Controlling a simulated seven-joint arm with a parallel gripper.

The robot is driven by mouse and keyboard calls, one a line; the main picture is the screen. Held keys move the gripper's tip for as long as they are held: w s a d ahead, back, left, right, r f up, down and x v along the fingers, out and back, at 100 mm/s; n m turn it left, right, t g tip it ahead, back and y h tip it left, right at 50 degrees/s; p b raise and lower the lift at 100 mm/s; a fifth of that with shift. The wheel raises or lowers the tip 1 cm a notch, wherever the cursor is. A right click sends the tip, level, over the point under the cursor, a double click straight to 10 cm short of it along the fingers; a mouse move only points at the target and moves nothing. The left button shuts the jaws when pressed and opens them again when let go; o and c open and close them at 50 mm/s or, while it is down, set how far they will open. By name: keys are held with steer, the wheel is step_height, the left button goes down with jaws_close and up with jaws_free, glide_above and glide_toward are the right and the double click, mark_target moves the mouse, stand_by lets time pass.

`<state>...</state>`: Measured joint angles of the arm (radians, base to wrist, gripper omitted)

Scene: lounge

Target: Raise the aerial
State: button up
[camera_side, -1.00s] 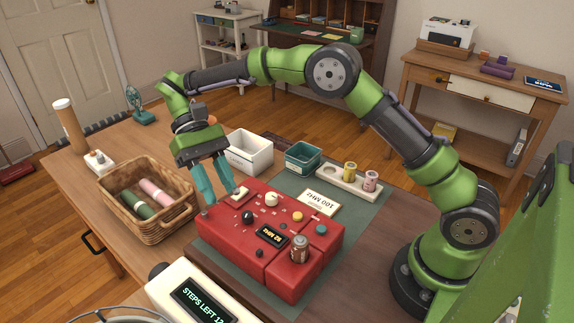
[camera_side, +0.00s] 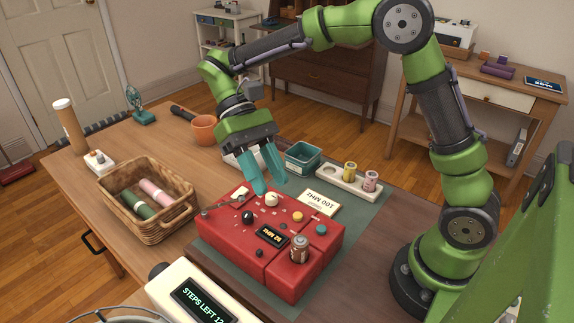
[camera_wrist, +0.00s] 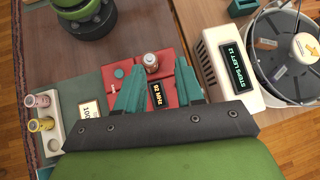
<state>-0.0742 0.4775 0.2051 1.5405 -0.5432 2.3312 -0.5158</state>
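In the wrist view the fingers spread over the box (camera_wrist: 168,60) on both sides of the display (camera_wrist: 157,93); the aerial is not visible there.
A can (camera_side: 299,248) stands on the box's near right part. A wicker basket (camera_side: 150,228) with rolls is at left. A teal bin (camera_side: 303,158), a tray with two spools (camera_side: 346,183) and a "100 MHz" card (camera_side: 320,203) lie behind. A "STEPS LEFT 12" device (camera_side: 185,300) is in front.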

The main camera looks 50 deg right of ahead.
steer(key=s+d, duration=0.2)
steer(key=s, duration=0.4)
steer(key=shift+d+r, duration=0.3)
steer(key=shift+d, duration=0.05)
steer(key=shift+c, duration=0.2)
steer(key=shift+a+r, duration=0.15)
steer(key=shift+r, duration=0.05)
step_height(320, 180, up, 11)
steer(key=t, duration=0.9)
glide_above(234, 200)
steer(key=d, duration=0.3)
steer(key=shift+h, duration=0.4)
steer(key=f, duration=0.5)
steer(key=a+f, duration=0.1)
steer(key=f, duration=0.5)
steer(key=a+f, duration=0.1)
steer(key=f, duration=0.5)
steer(key=shift+w+a+f, duration=0.1)
steer(key=shift+w+a, duration=0.15)
steer(key=shift+w, duration=0.1)
jaws_close()
